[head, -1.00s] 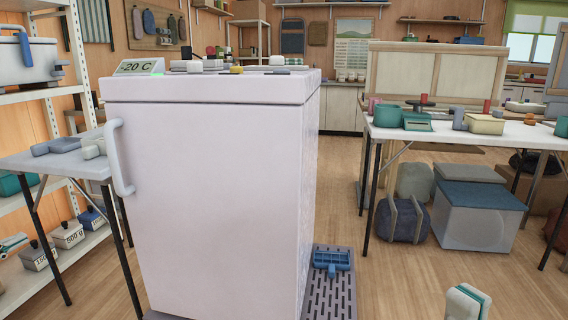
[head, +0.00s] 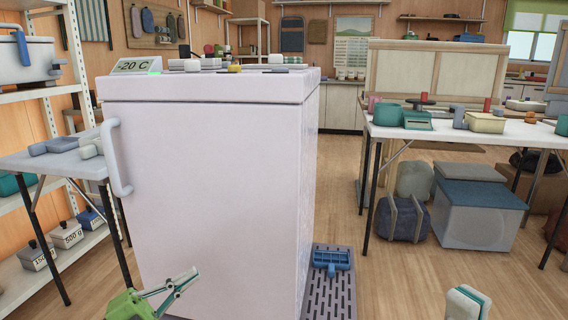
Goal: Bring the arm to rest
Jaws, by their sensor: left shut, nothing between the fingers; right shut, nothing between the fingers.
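My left gripper (head: 190,279), with a green body and pale fingers, is low in the head view, in front of the white freezer (head: 205,180). It points right and upward, and its fingers are shut with nothing between them. My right gripper (head: 467,303) shows only as a pale and teal tip at the bottom edge, right of the freezer. It is shut and empty. The rest of it is cut off by the frame.
A grey slotted mat with a blue tool (head: 332,262) lies right of the freezer. A small table (head: 60,163) and shelves stand left. A long table (head: 450,132) stands right, with a blue-lidded box (head: 480,215) beneath. Open floor (head: 400,285) lies front right.

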